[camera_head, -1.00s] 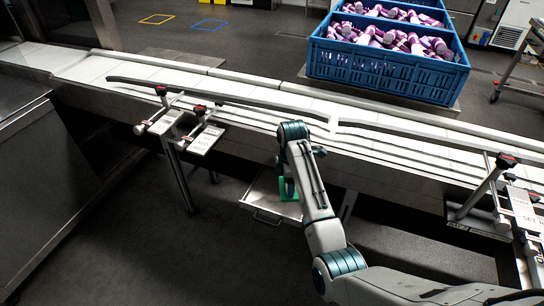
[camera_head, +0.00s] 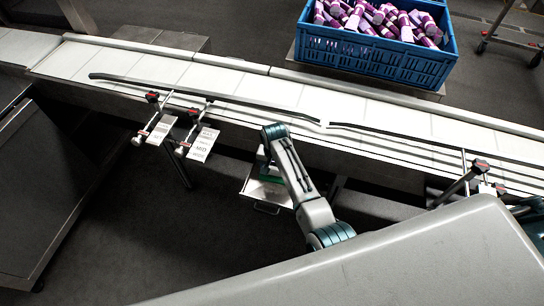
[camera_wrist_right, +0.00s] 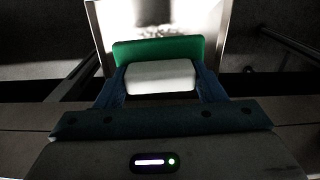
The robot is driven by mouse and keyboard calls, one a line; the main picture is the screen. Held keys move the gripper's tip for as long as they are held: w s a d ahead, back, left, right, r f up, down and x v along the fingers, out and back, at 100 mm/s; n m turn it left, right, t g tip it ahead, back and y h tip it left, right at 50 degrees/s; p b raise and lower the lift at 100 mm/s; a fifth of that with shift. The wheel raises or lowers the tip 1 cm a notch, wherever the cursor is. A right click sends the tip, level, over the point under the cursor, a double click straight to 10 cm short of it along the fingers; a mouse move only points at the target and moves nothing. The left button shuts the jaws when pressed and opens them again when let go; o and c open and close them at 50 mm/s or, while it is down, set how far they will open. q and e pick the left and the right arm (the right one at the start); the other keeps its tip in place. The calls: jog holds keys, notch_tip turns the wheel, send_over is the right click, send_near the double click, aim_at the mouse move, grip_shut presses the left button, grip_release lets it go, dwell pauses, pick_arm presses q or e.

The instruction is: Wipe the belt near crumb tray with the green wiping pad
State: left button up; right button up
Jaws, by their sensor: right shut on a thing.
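The green wiping pad (camera_wrist_right: 150,50) has a pale block-shaped grip (camera_wrist_right: 160,76) on it. My right gripper (camera_wrist_right: 160,84) is shut on this grip, one finger on each side. In the head view, a bit of the green pad (camera_head: 270,179) shows beneath my right gripper (camera_head: 264,158). It is over the metal crumb tray (camera_head: 266,196), at the near side of the conveyor; whether pad and tray touch is unclear. The tray's bright metal (camera_wrist_right: 222,22) also shows behind the pad in the wrist view. The white belt (camera_head: 230,82) runs across behind the gripper. My left gripper is out of view.
Dark guide rails (camera_head: 180,91) lie along the belt. Clamps with red knobs and labelled plates (camera_head: 201,145) stand on the near side, left of my right arm. A blue crate (camera_head: 375,58) of purple-and-white items stands beyond the belt. My own grey body part covers the lower right.

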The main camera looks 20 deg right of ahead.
aim_at(274, 177)
jog(key=shift+f+m, duration=0.1)
jog(key=shift+m, duration=0.2)
notch_tip(274, 177, down, 5)
jog(key=b, duration=0.6)
jog(key=shift+f, duration=0.2)
jog(key=shift+f+b, duration=0.85)
jog(key=shift+f, duration=0.95)
jog(key=shift+w, duration=0.1)
jog(key=shift+w+a+b, duration=0.1)
jog(key=shift+w+b, duration=2)
jog(key=shift+w, duration=1.3)
jog(key=shift+f, duration=0.35)
